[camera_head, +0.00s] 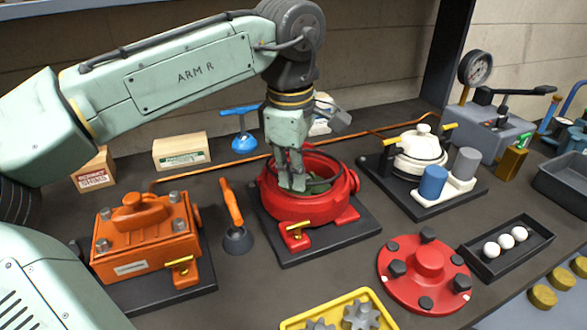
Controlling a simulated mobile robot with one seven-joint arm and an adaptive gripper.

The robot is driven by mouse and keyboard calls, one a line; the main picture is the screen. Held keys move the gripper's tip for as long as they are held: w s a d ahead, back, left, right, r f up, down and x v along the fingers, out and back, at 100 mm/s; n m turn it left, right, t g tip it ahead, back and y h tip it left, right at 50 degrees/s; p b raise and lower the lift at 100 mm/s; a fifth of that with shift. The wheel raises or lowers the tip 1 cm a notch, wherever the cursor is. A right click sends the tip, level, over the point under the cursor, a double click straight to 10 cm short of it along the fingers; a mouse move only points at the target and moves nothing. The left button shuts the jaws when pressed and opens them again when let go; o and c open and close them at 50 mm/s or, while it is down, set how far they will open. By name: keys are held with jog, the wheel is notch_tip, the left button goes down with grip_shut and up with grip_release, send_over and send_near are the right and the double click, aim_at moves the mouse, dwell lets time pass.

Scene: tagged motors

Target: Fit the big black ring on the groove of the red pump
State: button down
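The red pump (289,207) stands open on a dark base plate, its round mouth facing up. The big black ring (327,184) shows as a thin dark loop at the pump's mouth, on the right of my fingers. My gripper (292,186) points down over the left front part of the mouth, its fingers close together and apparently shut on the ring. The fingers hide part of the ring. I cannot tell whether the ring touches the groove.
The red cover (428,262) with dark bolts lies at the front right. An orange pump (140,235) stands left, a white pump (420,148) right. A yellow tray (377,296) with gears is in front. A dark tray (536,231) holds white balls. An orange-handled tool (232,203) stands close left.

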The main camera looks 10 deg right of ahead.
jog(key=shift+s+f+t+h+b, duration=0.2)
jog(key=shift+f+t+h+b, duration=0.55)
jog(key=shift+b, duration=1.25)
jog(key=shift+f+y+b, duration=0.25)
jog(key=shift+f+b, duration=0.15)
jog(key=shift+f, duration=0.05)
dwell(0.8)
jog(key=shift+r+p, duration=0.25)
jog(key=shift+p, duration=0.15)
dwell(0.5)
jog(key=c, duration=1.7)
grip_release()
jog(key=shift+o, duration=0.2)
jog(key=o, duration=0.5)
jog(key=shift+r+p, duration=0.65)
